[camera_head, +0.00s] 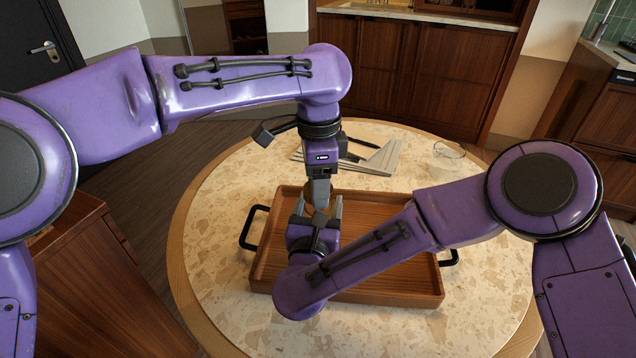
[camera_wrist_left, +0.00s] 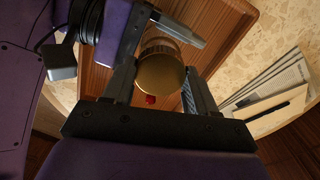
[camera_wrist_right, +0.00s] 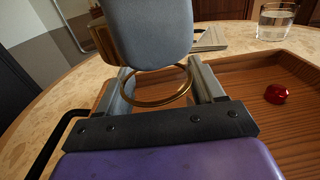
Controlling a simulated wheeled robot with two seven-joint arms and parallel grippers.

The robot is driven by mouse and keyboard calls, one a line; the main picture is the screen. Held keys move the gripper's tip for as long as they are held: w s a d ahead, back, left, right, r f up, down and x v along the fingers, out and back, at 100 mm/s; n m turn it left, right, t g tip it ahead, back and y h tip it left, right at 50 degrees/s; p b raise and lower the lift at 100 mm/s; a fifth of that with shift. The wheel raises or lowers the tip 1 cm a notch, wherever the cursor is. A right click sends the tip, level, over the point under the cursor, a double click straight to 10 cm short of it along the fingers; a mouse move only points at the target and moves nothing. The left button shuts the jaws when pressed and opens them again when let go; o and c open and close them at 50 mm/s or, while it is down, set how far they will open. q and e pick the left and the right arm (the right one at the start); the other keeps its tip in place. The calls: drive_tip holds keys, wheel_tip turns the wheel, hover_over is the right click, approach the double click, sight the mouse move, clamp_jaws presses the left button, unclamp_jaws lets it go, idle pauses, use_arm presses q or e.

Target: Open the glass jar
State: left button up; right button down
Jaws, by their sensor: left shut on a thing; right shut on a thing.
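My left gripper (camera_head: 321,198) points down over the wooden tray and is shut on the jar's gold lid (camera_wrist_left: 160,73), which sits between its fingers in the left wrist view. The lid also shows partly behind a left finger in the right wrist view (camera_wrist_right: 103,42). My right gripper (camera_wrist_right: 160,85) is low at the tray and shut on the glass jar, whose gold ring (camera_wrist_right: 158,103) shows between its fingers. The clear glass body hardly shows. I cannot tell whether the lid and ring touch. In the head view the grippers mostly hide the jar.
The wooden tray (camera_head: 392,289) with black handles stands on a round speckled table (camera_head: 216,225). A small red object (camera_wrist_right: 277,94) lies in the tray. A glass of water (camera_wrist_right: 275,21) and grey papers (camera_head: 381,159) are towards the back. The table's left side is clear.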

use_arm(q)
wheel_tip(320, 180, up, 4)
drive_tip(key=shift+r, duration=0.1)
use_arm(e)
drive_tip(key=shift+c, duration=0.3)
unclamp_jaws()
